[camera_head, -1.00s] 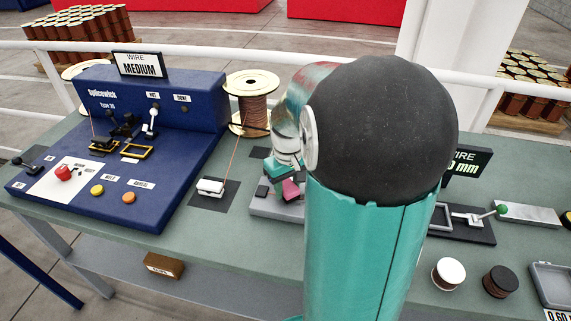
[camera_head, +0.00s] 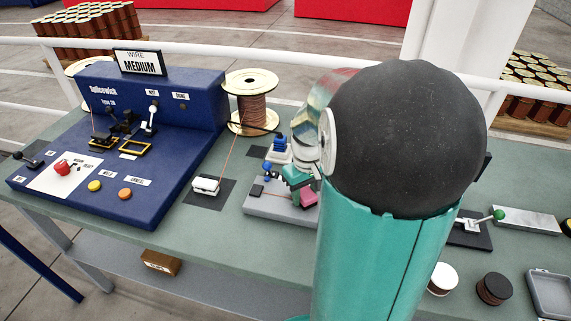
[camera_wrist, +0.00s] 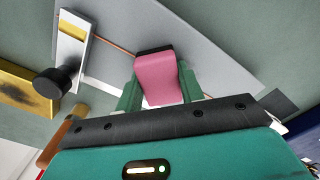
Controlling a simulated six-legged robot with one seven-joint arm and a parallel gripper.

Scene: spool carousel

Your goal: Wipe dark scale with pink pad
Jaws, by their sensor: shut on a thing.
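The pink pad (camera_wrist: 158,78) is held between the two green fingers of my gripper (camera_wrist: 160,90) in the wrist view. The pad also shows in the head view (camera_head: 308,197), over or near the grey base plate (camera_head: 280,207); I cannot tell whether it touches it. A dark stain that looks like the scale (camera_wrist: 16,94) lies on a yellow metal plate (camera_wrist: 38,104) at the left of the wrist view, apart from the pad. My arm hides that plate in the head view.
A black knob (camera_wrist: 52,82) stands between the yellow plate and the pad. The blue splicing machine (camera_head: 130,150) and a wire spool (camera_head: 252,98) stand to the left. Small spools (camera_head: 494,288), a green-knobbed lever (camera_head: 498,214) and a tray (camera_head: 550,292) are at the right.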

